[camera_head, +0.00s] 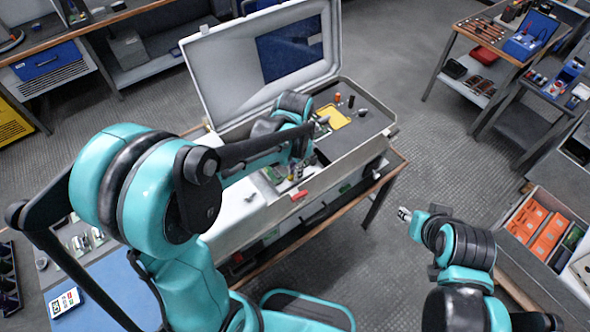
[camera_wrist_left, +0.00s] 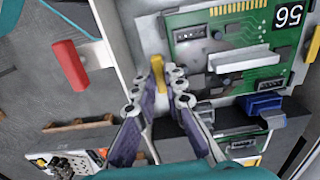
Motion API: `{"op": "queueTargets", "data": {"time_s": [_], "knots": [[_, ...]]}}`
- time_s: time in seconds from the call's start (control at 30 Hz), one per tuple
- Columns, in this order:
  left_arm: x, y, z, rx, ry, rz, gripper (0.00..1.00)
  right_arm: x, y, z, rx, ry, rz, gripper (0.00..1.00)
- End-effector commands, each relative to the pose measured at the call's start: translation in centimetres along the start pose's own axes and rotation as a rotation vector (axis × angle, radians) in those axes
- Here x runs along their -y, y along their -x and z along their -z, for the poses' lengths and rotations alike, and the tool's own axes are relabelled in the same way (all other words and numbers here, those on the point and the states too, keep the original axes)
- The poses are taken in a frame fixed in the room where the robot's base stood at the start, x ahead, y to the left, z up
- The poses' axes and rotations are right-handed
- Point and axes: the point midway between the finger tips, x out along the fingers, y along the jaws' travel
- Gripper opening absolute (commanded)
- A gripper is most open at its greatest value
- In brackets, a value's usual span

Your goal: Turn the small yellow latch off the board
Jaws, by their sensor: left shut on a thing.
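The small yellow latch (camera_wrist_left: 157,67) stands upright in the left wrist view, at the left edge of a green circuit board (camera_wrist_left: 226,44) marked 56. My left gripper (camera_wrist_left: 160,88) is shut on the latch, its two fingertips on either side of it. The fingers hide the latch's lower part. In the head view my left gripper (camera_head: 294,176) reaches down into the open grey case (camera_head: 345,158), and its tips are hard to make out. My right gripper (camera_head: 404,214) is apart from the case, over the floor. It is too small to tell its jaw state.
A red latch (camera_wrist_left: 68,65) is on the case's edge, left of the board. A blue connector (camera_wrist_left: 258,105) is below the board. The case lid (camera_head: 225,70) stands open behind. An orange-filled bin (camera_head: 540,230) stands at the right, beyond clear floor.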

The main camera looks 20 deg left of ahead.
Motion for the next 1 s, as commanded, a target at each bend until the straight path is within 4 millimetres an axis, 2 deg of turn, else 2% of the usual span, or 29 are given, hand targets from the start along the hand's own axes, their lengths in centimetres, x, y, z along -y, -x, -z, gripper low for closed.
{"op": "queueTargets", "data": {"time_s": [0.2,0.23,0.3,0.67,0.77,1.0], "knots": [[0.1,0.1,0.1,-0.002,0.0,0.001,0.0,0.0,0.0,0.0,0.0,0.0,0.0,0.4],[0.1,0.1,0.1,-0.002,0.0,0.001,0.16,0.0,0.0,0.0,0.0,0.0,0.0,0.4],[0.1,0.1,0.1,-0.002,0.0,0.001,0.32,0.0,0.0,0.0,0.0,0.0,0.0,0.4],[0.0,0.4,0.0,-0.001,-0.001,0.001,0.32,0.0,0.0,0.0,0.0,0.0,0.0,0.4],[0.0,1.6,0.0,-0.001,-0.001,0.001,0.32,0.0,0.0,0.0,0.0,0.0,0.0,0.4],[0.0,6.7,0.0,-0.001,-0.001,0.001,0.32,0.0,0.0,0.0,0.0,0.0,0.0,0.4]]}}
